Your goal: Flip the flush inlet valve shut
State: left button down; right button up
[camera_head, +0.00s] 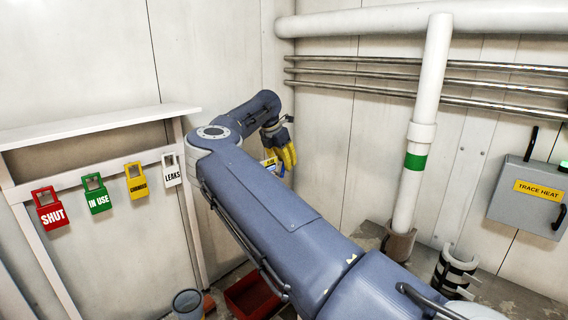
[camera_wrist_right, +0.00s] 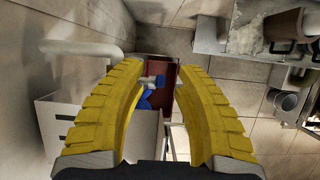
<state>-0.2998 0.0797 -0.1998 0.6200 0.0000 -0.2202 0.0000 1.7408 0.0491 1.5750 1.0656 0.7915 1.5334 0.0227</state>
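My right gripper (camera_head: 284,150) has yellow fingers and is at the far end of my right arm, near the wall corner. In the right wrist view its fingers (camera_wrist_right: 160,68) are apart with nothing held between them. A blue part with a pale metal fitting (camera_wrist_right: 150,82) shows in the gap between the fingers, beyond them. It may be the flush inlet valve; its handle position cannot be told. In the head view a small blue and white piece (camera_head: 279,169) shows just below the fingers, mostly hidden by my arm. My left gripper is not in view.
A rack on the left wall holds tags: SHUT (camera_head: 50,210), IN USE (camera_head: 97,194), a yellow one (camera_head: 135,182) and LEAKS (camera_head: 171,170). A red bin (camera_head: 252,297) and grey bucket (camera_head: 188,303) stand low. A white pipe (camera_head: 410,185) and trace heat box (camera_head: 525,195) are right.

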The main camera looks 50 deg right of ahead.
jog(key=shift+c, duration=0.3)
grip_shut()
jog(key=shift+a+h, duration=0.35)
jog(key=shift+h, duration=0.25)
jog(key=shift+a+h, duration=0.35)
jog(key=shift+h, duration=0.65)
jog(key=shift+o, duration=0.3)
grip_release()
